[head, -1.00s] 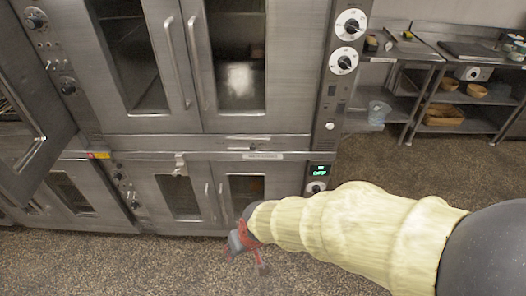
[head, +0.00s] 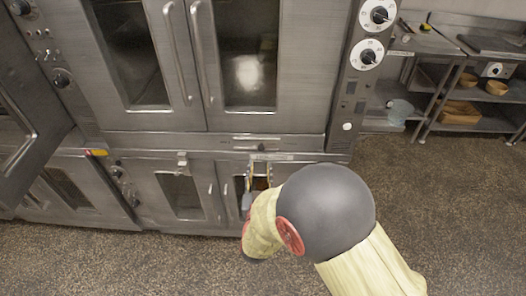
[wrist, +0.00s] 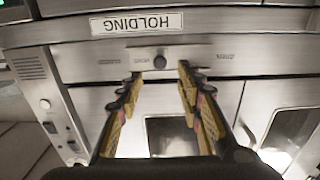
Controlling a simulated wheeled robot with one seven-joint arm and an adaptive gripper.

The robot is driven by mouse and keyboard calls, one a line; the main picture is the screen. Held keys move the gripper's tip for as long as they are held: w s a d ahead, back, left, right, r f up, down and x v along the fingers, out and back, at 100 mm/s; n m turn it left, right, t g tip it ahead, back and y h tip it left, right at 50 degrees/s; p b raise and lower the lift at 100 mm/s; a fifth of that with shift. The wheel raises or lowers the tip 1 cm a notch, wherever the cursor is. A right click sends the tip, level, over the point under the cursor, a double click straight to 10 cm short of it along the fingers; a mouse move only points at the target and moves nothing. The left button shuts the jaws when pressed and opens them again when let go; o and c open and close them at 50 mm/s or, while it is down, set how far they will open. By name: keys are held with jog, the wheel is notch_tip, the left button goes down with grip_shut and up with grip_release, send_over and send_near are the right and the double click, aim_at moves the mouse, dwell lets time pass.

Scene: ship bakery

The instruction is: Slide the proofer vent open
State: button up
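The proofer vent shows in the wrist view as a steel strip (wrist: 215,68) with a small dark round knob (wrist: 160,62). Small lettering sits on both sides of the knob, too small to read. My gripper (wrist: 161,72) is open, with one yellow-and-black finger on each side of the knob in the picture. Neither finger visibly touches the knob; whether the tips reach its depth I cannot tell.
An upside-down "HOLDING" label (wrist: 137,23) lies beside the strip in the wrist view. Upper oven doors with long handles (head: 203,60) stand above. An open door (head: 20,130) sticks out at far left. The floor (head: 440,220) at right is clear.

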aim_at(261, 149)
jog(key=w+b, duration=0.1)
jog(key=w, duration=0.3)
jog(key=w+b, duration=0.1)
jog(key=w, duration=0.3)
jog(key=shift+d+r, duration=0.15)
jog(key=shift+r, duration=0.05)
jog(key=shift+s, duration=0.1)
jog(key=shift+c, duration=1.4)
grip_shut()
